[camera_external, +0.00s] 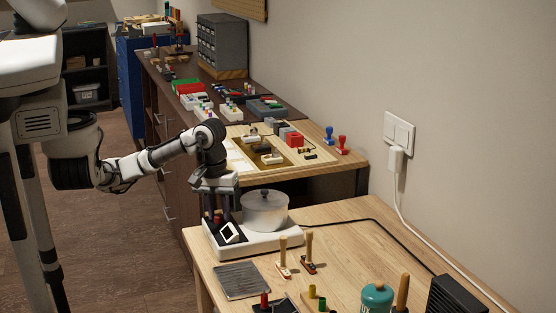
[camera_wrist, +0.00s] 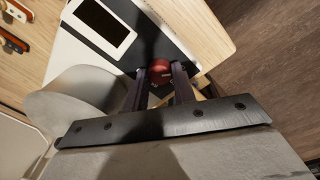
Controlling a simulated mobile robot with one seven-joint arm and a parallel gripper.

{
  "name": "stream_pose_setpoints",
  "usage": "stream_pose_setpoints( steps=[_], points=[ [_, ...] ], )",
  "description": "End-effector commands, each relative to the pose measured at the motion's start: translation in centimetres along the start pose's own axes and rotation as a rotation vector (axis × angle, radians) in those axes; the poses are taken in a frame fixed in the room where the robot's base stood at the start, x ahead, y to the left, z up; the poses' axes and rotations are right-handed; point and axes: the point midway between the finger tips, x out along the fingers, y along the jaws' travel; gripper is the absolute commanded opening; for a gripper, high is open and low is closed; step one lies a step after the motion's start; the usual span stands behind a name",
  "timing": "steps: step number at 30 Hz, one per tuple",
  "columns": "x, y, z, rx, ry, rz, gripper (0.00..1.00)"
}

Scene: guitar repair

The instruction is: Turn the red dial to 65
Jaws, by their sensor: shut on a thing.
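The red dial (camera_wrist: 159,72) sits on the dark panel of the white hot plate in the wrist view. My gripper (camera_wrist: 161,79) is shut on the dial, one finger on each side. A light pointer mark shows on the dial, but no number beside it can be read. In the external view my gripper (camera_external: 224,216) reaches down over the left end of the hot plate (camera_external: 262,246) and largely hides the dial. The hot plate's small display (camera_external: 230,232) is a white-framed screen; it also shows in the wrist view (camera_wrist: 104,22), with no readable figure.
A lidded pot (camera_external: 264,212) stands on the hot plate right beside my gripper. A grey ribbed pad (camera_external: 241,280), wooden-handled tools (camera_external: 283,258) and a teal jar (camera_external: 376,297) are on the light wooden table. A black cable (camera_external: 340,222) runs behind.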

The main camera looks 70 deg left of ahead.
Motion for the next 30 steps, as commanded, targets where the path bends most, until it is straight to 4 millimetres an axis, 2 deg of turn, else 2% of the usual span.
stream_pose_setpoints(
  steps=[11,30],
  points=[
    [-0.1,0.01,-0.04,0.105,-0.007,0.0,0.04],
    [-0.11,0.09,-0.16,0.677,-0.041,0.001,0.04]
  ],
)
